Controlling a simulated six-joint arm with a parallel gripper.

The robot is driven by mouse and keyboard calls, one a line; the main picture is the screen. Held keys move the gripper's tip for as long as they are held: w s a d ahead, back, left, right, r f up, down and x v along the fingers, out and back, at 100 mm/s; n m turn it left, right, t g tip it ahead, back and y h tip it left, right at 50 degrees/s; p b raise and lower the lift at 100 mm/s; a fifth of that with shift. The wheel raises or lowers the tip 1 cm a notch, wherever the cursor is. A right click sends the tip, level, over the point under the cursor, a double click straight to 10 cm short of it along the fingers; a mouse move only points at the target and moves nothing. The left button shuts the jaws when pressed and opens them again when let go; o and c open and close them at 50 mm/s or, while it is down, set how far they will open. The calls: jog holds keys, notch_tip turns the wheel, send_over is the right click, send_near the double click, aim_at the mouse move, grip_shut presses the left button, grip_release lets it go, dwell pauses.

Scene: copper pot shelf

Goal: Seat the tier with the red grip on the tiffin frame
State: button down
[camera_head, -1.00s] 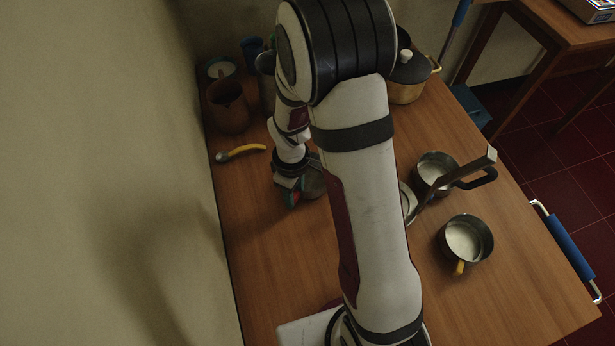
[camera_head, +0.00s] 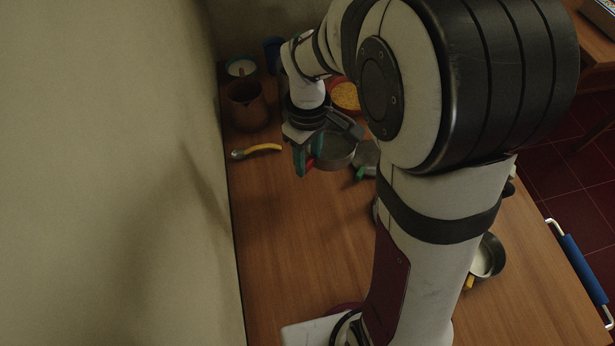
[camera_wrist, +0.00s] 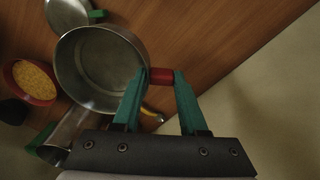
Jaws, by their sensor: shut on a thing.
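The tier with the red grip is a round, open, empty metal pan (camera_wrist: 98,65); it also shows in the head view (camera_head: 338,150). My gripper (camera_wrist: 161,77), with teal fingers, is shut on its red grip (camera_wrist: 161,75). In the head view my gripper (camera_head: 304,160) holds the tier at the left part of the table, the pan on its right. I cannot tell how high it is above the wood. The tiffin frame is not visible now; my arm covers that area. A pan with a yellow grip (camera_head: 489,256) stands right of my arm, partly hidden.
A brown jug (camera_head: 246,106), a yellow-handled ladle (camera_head: 256,151) and a red bowl of yellow grains (camera_head: 345,96) stand around the gripper. A metal piece with a green grip (camera_head: 366,156) lies close to the tier. The wall is at left. The table's front left is clear.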

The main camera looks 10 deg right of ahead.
jog(key=d+r+m, duration=0.3)
jog(key=r+m, duration=0.4)
jog(key=r, duration=0.5)
jog(key=s+d+f, duration=0.6)
jog(key=s+d, duration=0.3)
jog(key=d, duration=0.2)
jog(key=shift+n, duration=0.3)
jog(key=shift+a+f, duration=0.15)
jog(key=shift+f, duration=8.7)
